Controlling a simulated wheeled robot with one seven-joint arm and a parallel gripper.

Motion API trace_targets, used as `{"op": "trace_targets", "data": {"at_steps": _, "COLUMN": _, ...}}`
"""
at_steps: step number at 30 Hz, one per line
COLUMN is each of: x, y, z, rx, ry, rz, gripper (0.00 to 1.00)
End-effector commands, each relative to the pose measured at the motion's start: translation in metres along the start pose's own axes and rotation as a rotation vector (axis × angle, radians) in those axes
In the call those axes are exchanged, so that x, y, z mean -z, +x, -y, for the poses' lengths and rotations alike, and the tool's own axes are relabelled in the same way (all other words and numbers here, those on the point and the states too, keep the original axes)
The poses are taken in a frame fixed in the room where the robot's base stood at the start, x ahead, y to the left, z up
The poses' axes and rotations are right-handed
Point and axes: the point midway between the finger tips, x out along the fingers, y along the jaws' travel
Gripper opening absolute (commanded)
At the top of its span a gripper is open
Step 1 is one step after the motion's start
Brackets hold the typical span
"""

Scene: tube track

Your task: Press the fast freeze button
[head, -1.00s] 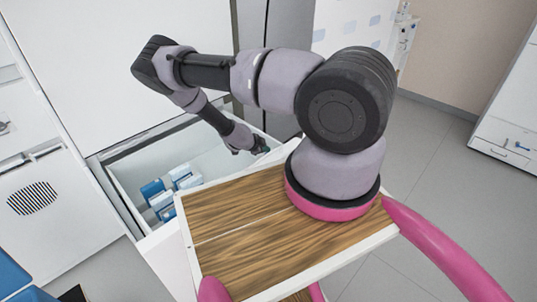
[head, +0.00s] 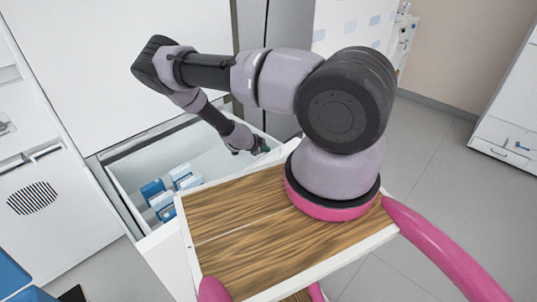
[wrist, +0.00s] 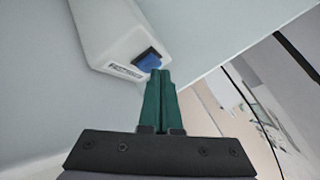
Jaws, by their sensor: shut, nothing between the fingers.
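The fast freeze button is a blue square (wrist: 148,60) on the end face of a white housing (wrist: 105,30) in the wrist view. A small dark label (wrist: 125,72), too small to read, sits beside it. My gripper (wrist: 161,74) is shut and empty, its green fingertips at the lower edge of the button. Whether they touch it I cannot tell. In the head view my gripper (head: 262,148) is low at the right end of an open white drawer (head: 128,190). The button and housing cannot be made out there.
Several blue and white boxes (head: 168,192) lie in the left part of the open drawer. My wooden-topped base stands close in front of the drawer. A white cabinet (head: 45,190) is at left. Grey floor (head: 430,150) is clear at right.

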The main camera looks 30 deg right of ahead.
Motion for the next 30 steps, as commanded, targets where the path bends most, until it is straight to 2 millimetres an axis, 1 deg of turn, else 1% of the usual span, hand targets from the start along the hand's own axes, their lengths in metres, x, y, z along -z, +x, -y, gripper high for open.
{"op": "trace_targets", "data": {"at_steps": 6, "x": 0.006, "y": -0.008, "z": 0.005, "rx": 0.000, "ry": 0.000, "rz": 0.000, "gripper": 0.00}}
{"op": "trace_targets", "data": {"at_steps": 17, "x": 0.007, "y": -0.010, "z": 0.007, "rx": 0.000, "ry": 0.000, "rz": 0.000, "gripper": 0.00}}
{"op": "trace_targets", "data": {"at_steps": 30, "x": 0.028, "y": -0.039, "z": 0.028, "rx": 0.001, "ry": -0.001, "rz": 0.000, "gripper": 0.00}}
